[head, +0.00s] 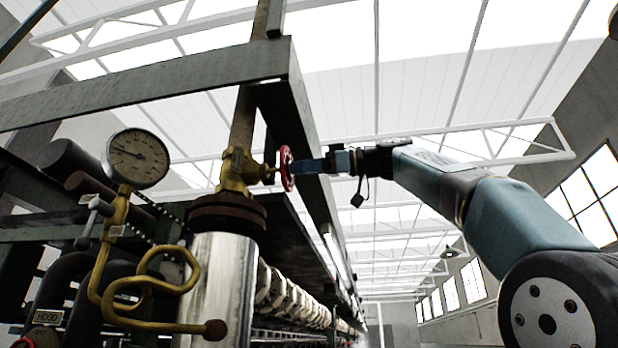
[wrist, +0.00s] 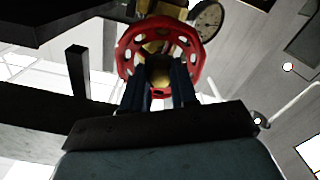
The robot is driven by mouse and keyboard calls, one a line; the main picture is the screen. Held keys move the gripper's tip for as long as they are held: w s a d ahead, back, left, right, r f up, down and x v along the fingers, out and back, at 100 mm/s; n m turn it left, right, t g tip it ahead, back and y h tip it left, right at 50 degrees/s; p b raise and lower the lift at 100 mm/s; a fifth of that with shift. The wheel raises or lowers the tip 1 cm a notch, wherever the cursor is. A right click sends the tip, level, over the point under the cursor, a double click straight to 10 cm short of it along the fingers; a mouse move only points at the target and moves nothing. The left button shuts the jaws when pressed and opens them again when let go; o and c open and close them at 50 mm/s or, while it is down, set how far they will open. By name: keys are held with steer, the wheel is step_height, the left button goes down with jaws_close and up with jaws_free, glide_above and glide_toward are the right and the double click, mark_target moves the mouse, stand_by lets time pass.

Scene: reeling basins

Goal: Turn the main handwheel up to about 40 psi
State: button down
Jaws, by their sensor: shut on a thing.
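The red handwheel (head: 287,168) sits on the right side of a brass valve (head: 240,170), on top of a shiny metal cylinder. In the wrist view the wheel (wrist: 125,52) is face-on, its lower part between and behind my fingers. My gripper (head: 298,167) reaches it from the right; in the wrist view its two fingers (wrist: 160,80) are shut on the wheel's hub area. The round pressure gauge (head: 138,158) stands to the left on a brass pipe; its needle points to the left side of the dial. The numbers are too small to read.
A coiled brass pipe (head: 150,285) runs in front of the shiny cylinder (head: 225,270). Open air lies below my arm.

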steer(key=n, duration=1.2)
steer(key=shift+s, duration=0.15)
steer(key=c, duration=1)
jaws_free()
steer(key=shift+m, duration=8.6)
